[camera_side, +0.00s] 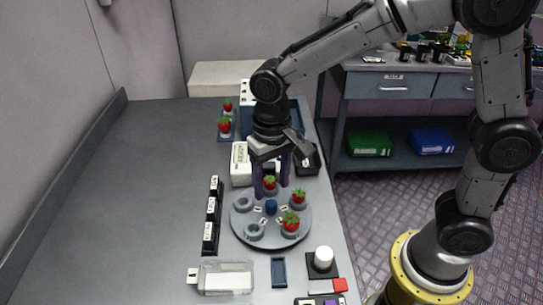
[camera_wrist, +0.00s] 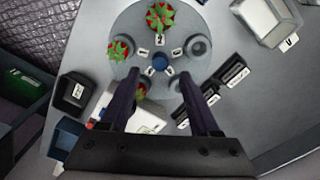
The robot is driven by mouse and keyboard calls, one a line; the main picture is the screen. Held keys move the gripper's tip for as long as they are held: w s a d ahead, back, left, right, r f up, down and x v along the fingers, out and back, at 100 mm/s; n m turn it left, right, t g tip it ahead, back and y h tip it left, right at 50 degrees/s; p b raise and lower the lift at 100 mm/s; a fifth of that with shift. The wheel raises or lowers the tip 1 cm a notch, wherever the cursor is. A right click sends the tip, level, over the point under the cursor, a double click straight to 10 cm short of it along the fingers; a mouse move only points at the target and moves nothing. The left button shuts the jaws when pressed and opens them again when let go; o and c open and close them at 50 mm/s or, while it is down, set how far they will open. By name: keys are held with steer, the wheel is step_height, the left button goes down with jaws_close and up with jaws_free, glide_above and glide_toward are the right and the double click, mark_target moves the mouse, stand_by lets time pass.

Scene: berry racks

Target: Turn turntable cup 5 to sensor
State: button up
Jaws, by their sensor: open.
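The round grey turntable (camera_side: 272,240) stands on the bench with a blue hub (camera_side: 271,207) and small number labels around it. Three of its cups hold strawberries: one at the front right (camera_side: 291,222), one at the right (camera_side: 298,197), one at the far side (camera_side: 270,183). Cups at the left (camera_side: 243,203) and front left (camera_side: 254,232) are empty. I cannot tell surely which is cup 5. My gripper (camera_side: 271,183) is open and empty, pointing down over the turntable's far side. In the wrist view, its left finger partly hides the far strawberry (camera_wrist: 141,91). Contact is unclear.
A white box with a display (camera_side: 240,163) and a dark bin (camera_side: 309,160) stand behind the turntable. Black labelled blocks (camera_side: 211,215) stand to its left. The bench's far left is clear.

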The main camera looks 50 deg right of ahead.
mark_target(272, 202)
step_height(272, 202, up, 8)
steer(key=shift+f, duration=0.1)
stand_by(0.4)
steer(key=s+d+r+m+t, duration=0.2)
steer(key=s+d+r+t, duration=0.1)
steer(key=s+d+r, duration=0.6)
steer(key=s+d+f+n+t, duration=0.2)
steer(key=s+d+f+n, duration=0.2)
steer(key=s+f, duration=0.3)
steer(key=shift+s+d+f+n+t, duration=0.25)
steer(key=shift+s+f+n+t, duration=0.05)
steer(key=shift+s+n, duration=0.1)
